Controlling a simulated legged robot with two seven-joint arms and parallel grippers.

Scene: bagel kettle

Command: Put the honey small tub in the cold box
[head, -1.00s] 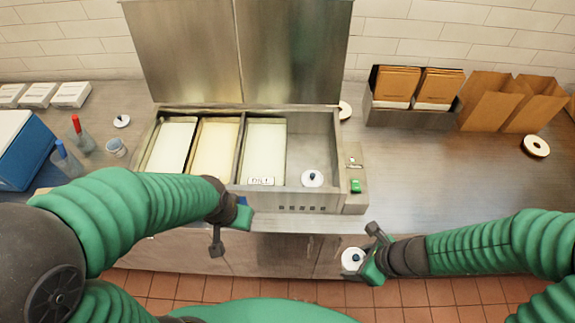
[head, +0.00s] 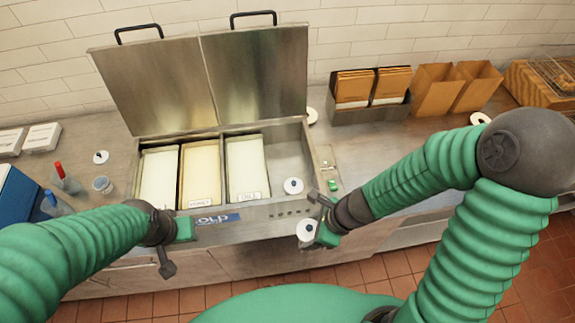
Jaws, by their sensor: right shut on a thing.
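My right gripper (head: 318,219) is shut on a round white tub (head: 306,231) with a dark knob, held in front of the cold box's front edge. I cannot read a label on it. The steel cold box (head: 262,213) has its lids (head: 257,75) raised. Several long, pale-filled tubs stand in its left and middle part. In its right compartment is a similar round white piece with a dark knob (head: 293,186). My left gripper (head: 176,249) is open and empty, in front of the box's left part.
Other round white pieces lie on the counter (head: 101,157), behind the box (head: 312,115) and at the right (head: 480,118). Bottles (head: 64,178), a small jar (head: 103,184) and a blue box (head: 18,205) stand left. A steel holder (head: 370,107) and paper bags (head: 452,88) stand at the back right.

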